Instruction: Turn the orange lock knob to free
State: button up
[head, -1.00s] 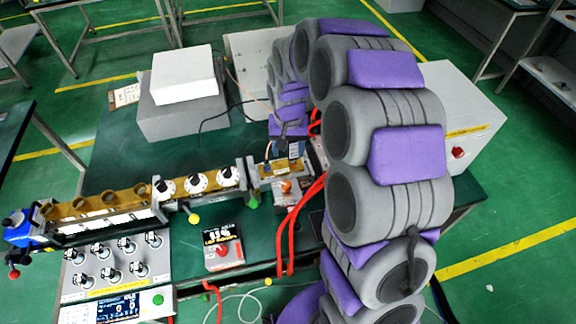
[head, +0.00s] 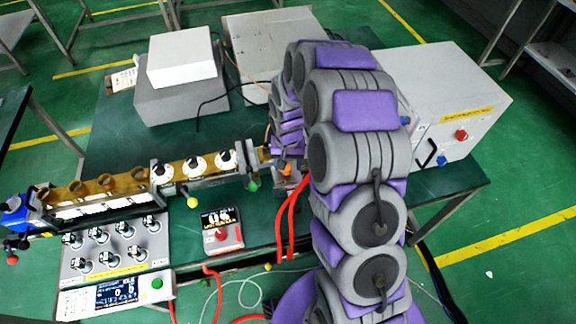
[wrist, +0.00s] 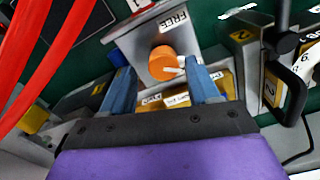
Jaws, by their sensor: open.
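The orange lock knob (wrist: 163,62) stands on a grey metal plate (wrist: 140,50) in the wrist view, with a white pointer on its right side. A "FREE" label lies on the plate beyond the knob, and another label, partly hidden, lies nearer my gripper. My gripper (wrist: 163,82) is open, with one blue finger to the left of the knob and one to the right. The right finger is close to the white pointer; I cannot tell if they touch. In the head view the orange knob (head: 285,170) shows just below my wrist, partly covered.
Red hoses (head: 290,215) run right beside the knob and also show at the wrist view's left (wrist: 35,50). A black handle (wrist: 290,70) stands to the right. The brass waveguide (head: 110,185) extends left.

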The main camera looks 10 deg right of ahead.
jog(key=shift+a+f, duration=0.6)
jog(key=shift+f, duration=0.15)
jog(key=shift+d, duration=0.5)
jog(key=c, duration=0.3)
jog(key=shift+a, duration=0.25)
jog(key=c, duration=0.5)
jog(key=shift+c, duration=1.1)
